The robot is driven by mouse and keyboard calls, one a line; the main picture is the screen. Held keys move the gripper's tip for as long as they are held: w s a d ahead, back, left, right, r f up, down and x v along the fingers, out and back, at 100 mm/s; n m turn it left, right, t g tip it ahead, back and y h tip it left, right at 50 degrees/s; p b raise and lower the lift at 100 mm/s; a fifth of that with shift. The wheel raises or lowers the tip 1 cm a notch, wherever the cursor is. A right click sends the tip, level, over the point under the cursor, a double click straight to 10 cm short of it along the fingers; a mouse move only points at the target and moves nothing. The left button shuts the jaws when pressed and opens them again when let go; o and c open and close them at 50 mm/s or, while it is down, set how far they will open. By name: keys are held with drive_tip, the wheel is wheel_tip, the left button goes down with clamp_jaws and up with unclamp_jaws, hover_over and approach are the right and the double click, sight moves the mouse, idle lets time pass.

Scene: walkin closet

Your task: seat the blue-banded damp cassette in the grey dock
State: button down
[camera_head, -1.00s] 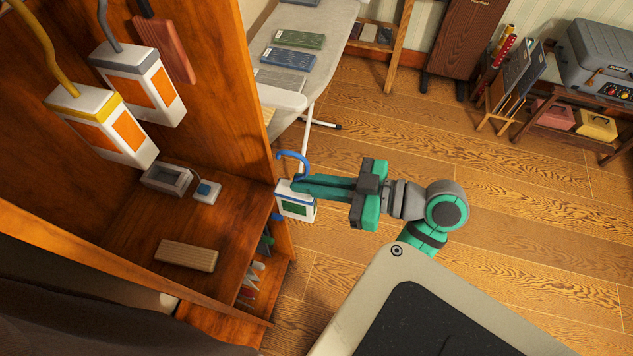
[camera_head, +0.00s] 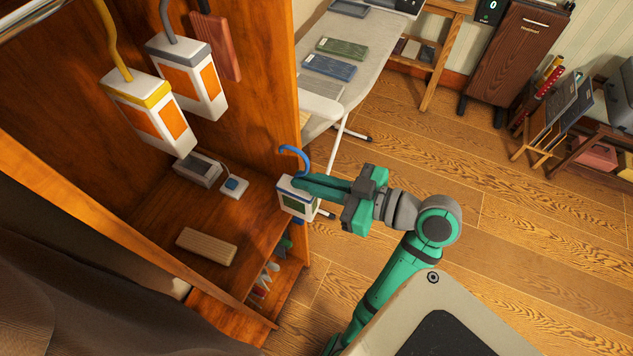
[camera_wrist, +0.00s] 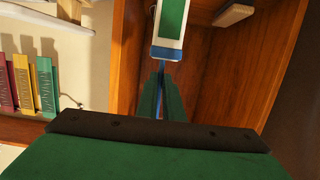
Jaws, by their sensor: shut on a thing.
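The blue-banded cassette (camera_head: 294,203) is a white box with a green panel and a blue hook on top. My gripper (camera_head: 303,184) is shut on the hook, and the cassette hangs below the fingers at the open right side of the wooden cabinet. In the wrist view, the cassette (camera_wrist: 172,22) shows beyond my gripper (camera_wrist: 160,80), partly cut by the top edge. The grey dock (camera_head: 197,169) is a small open-topped box on the cabinet shelf, left of the cassette. It looks empty, though its inside is only partly visible.
A yellow-banded cassette (camera_head: 143,106) and a grey-banded cassette (camera_head: 187,72), both with orange panels, hang above the dock. A white pad with a blue button (camera_head: 234,186) sits right of the dock. A wooden block (camera_head: 207,246) lies on the shelf (camera_head: 165,215). A cabinet panel (camera_head: 264,90) rises behind.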

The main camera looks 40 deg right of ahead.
drive_tip(key=r+x, duration=0.3)
drive_tip(key=x, duration=1.3)
drive_tip(key=w+r+x, duration=0.1)
drive_tip(key=r+x, duration=0.2)
drive_tip(key=x, duration=1.3)
drive_tip(key=shift+w+a+r, duration=0.15)
drive_tip(key=shift+w+a, duration=0.1)
drive_tip(key=shift+w, duration=0.1)
idle(2.2)
drive_tip(key=shift+s, duration=0.1)
idle(2.2)
